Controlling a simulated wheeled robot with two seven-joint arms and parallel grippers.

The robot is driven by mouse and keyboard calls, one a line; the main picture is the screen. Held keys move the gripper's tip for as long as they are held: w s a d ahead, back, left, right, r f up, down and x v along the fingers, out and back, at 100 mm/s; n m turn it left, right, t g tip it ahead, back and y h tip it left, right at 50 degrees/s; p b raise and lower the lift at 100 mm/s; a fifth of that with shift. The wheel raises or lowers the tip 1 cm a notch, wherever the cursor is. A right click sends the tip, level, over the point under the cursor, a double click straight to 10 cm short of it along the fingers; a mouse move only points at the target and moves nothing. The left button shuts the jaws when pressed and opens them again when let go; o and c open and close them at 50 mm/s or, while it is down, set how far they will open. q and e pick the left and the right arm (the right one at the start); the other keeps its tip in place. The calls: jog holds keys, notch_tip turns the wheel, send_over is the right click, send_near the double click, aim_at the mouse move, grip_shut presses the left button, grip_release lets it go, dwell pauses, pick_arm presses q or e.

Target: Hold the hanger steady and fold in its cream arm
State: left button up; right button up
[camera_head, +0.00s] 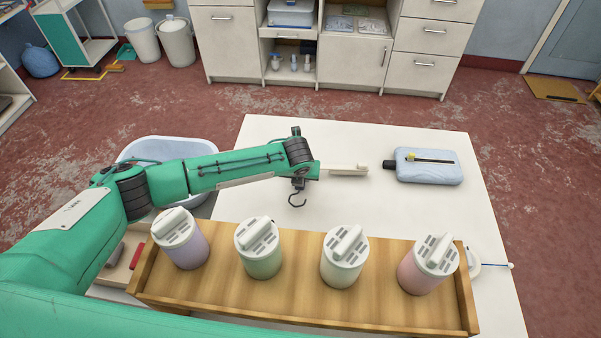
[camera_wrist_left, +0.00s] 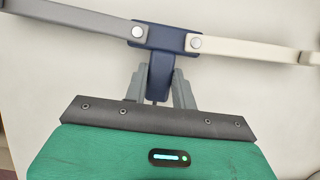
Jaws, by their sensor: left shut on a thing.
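The hanger shows in the left wrist view with a navy hub (camera_wrist_left: 165,36), a grey arm (camera_wrist_left: 75,16) reaching left and a cream arm (camera_wrist_left: 245,48) reaching right. Both arms are spread out from the hub. My left gripper (camera_wrist_left: 160,85) is shut on the hub's navy tab. The grey arm is hidden there behind my green arm. My right gripper is not in view.
A wooden rack (camera_head: 215,290) with several lidded canisters stands at the near side of the white table (camera_head: 430,222). A pale blue bottle (camera_head: 428,172) lies right of the hanger. A pale blue basin (camera_head: 165,148) is at the left. The table between hanger and rack is clear.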

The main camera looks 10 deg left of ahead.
pick_arm(q)
jog(key=shift+f, duration=0.2)
jog(key=shift+f, duration=0.15)
dwell(0.4)
jog(key=o, duration=0.8)
jog(key=shift+r+p, duration=0.3)
jog(key=shift+p, duration=0.25)
grip_shut()
